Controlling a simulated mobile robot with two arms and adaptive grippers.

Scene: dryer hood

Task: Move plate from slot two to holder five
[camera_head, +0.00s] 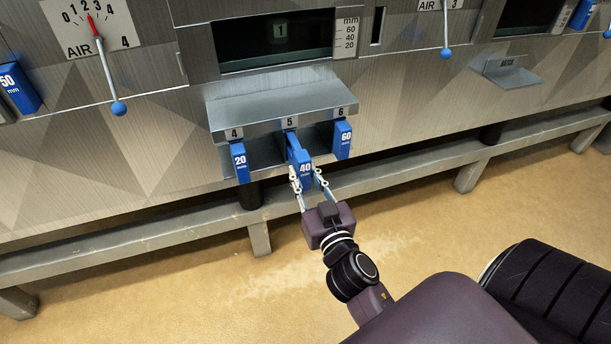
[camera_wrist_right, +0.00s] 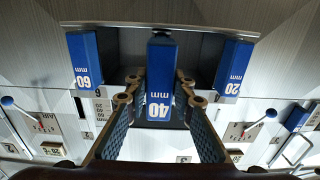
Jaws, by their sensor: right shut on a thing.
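A blue plate marked 40 mm (camera_head: 304,168) is in the middle bay of the holder, under label 5 (camera_head: 290,122). My right gripper (camera_head: 307,183) is shut on this plate, with one finger on each side of it. In the right wrist view the 40 mm plate (camera_wrist_right: 160,80) stands between the two fingers, its far end under the holder's edge. How deep it sits in the bay is hidden. Slot two (camera_head: 280,31) is not clearly identifiable; the dark opening above bears a label 1. My left gripper is not in view.
A 20 mm plate (camera_head: 240,162) hangs under label 4 and a 60 mm plate (camera_head: 342,140) under label 6, close on either side. The grey holder shelf (camera_head: 270,106) juts out above. A metal rail (camera_head: 390,172) runs below. Levers with blue knobs (camera_head: 119,108) stick out from the panel.

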